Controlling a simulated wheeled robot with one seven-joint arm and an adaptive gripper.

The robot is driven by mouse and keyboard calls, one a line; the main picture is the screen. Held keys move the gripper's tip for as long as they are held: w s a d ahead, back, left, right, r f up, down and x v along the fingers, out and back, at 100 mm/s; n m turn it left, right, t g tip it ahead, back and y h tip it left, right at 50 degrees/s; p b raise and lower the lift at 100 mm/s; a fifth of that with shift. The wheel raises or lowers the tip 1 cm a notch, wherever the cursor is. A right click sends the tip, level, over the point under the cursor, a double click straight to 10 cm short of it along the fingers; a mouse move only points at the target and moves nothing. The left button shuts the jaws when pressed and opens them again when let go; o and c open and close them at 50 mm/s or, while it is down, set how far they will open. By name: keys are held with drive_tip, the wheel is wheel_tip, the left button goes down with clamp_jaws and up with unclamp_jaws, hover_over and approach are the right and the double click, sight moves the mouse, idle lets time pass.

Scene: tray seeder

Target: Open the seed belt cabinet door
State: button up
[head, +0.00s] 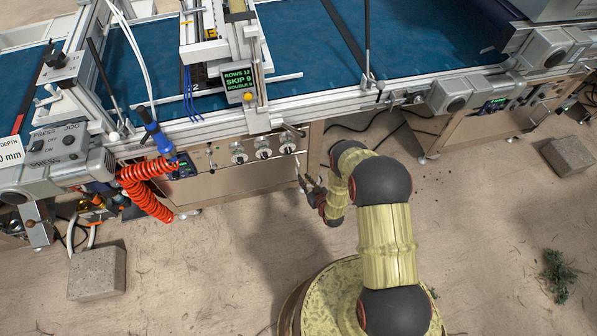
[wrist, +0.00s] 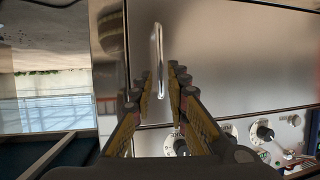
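The seed belt cabinet door (head: 235,185) is a brushed steel panel under the machine's blue belt, below a row of knobs. It looks shut. In the wrist view, the door (wrist: 240,55) fills much of the picture, with a slim bright metal bar handle (wrist: 158,60) near its edge. My gripper (head: 311,190) is close to the door's right end in the head view. In the wrist view, my gripper (wrist: 154,88) is open, with one finger on each side of the handle's line. I see no contact with the handle, and its exact depth between the fingers is unclear.
Several round knobs (head: 263,148) sit on the panel above the door. A coiled orange hose (head: 145,188) hangs at the door's left end. A concrete block (head: 97,273) lies on the sandy floor at lower left. The floor before the door is clear.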

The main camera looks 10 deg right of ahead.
sight(299, 172)
drive_tip(key=shift+b+x, duration=1.3)
drive_tip(key=shift+x, duration=2.1)
drive_tip(key=shift+f, duration=0.1)
drive_tip(key=shift+c, duration=0.6)
clamp_jaws()
drive_tip(key=shift+s, duration=0.1)
